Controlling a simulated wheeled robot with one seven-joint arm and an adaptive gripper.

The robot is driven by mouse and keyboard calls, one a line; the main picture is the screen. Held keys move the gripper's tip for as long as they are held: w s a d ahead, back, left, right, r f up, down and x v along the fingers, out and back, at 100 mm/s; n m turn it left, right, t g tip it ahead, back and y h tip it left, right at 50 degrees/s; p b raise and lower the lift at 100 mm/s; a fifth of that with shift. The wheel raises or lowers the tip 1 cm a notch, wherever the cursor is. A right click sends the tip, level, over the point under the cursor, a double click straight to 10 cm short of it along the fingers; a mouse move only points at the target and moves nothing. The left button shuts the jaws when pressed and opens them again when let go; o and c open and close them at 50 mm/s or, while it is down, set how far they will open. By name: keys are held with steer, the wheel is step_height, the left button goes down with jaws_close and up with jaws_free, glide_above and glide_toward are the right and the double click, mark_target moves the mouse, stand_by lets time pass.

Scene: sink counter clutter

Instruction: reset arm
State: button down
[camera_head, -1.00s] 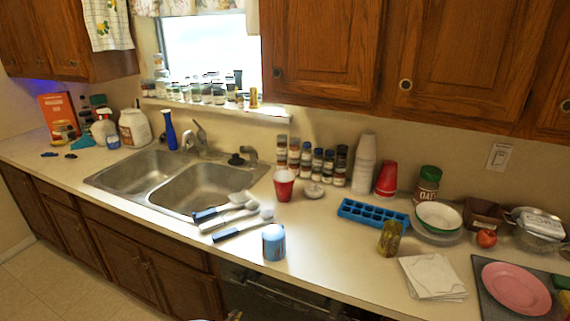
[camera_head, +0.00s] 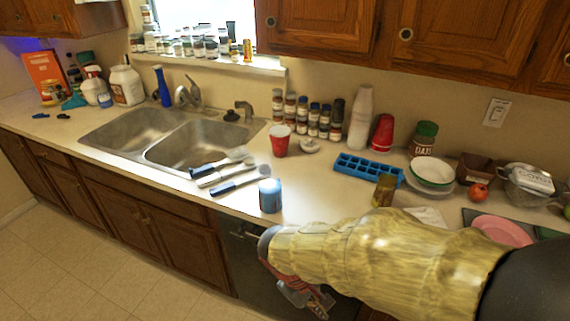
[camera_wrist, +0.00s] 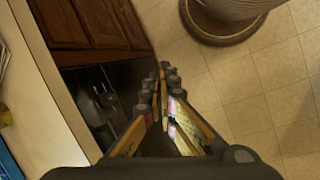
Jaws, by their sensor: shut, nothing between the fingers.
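My arm reaches in from the right in the head view, and my gripper (camera_head: 305,299) hangs low in front of the counter's edge, by the dark dishwasher front. In the wrist view my gripper (camera_wrist: 161,72) has its fingers together with nothing between them. It points down toward the tiled floor (camera_wrist: 225,85), clear of the counter (camera_wrist: 45,110). My arm hides part of the counter's right front, including most of the white napkins (camera_head: 428,215).
A blue cup (camera_head: 270,196) stands near the counter's front edge, close to my arm. A green-brown jar (camera_head: 384,190), a blue ice tray (camera_head: 367,170) and a pink plate (camera_head: 502,231) lie behind it. A round pot base (camera_wrist: 225,28) stands on the floor.

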steer(key=s+d+r+m+t+y, duration=0.2)
steer(key=s+d+r+m, duration=0.1)
steer(key=r, duration=0.6)
steer(key=s+d+r+m+t+y, duration=0.2)
steer(key=s+d+r+m+t, duration=0.1)
steer(key=d+r+m, duration=0.2)
step_height(320, 180, up, 4)
steer(key=shift+s+d+f, duration=0.15)
steer(key=shift+d, duration=1.05)
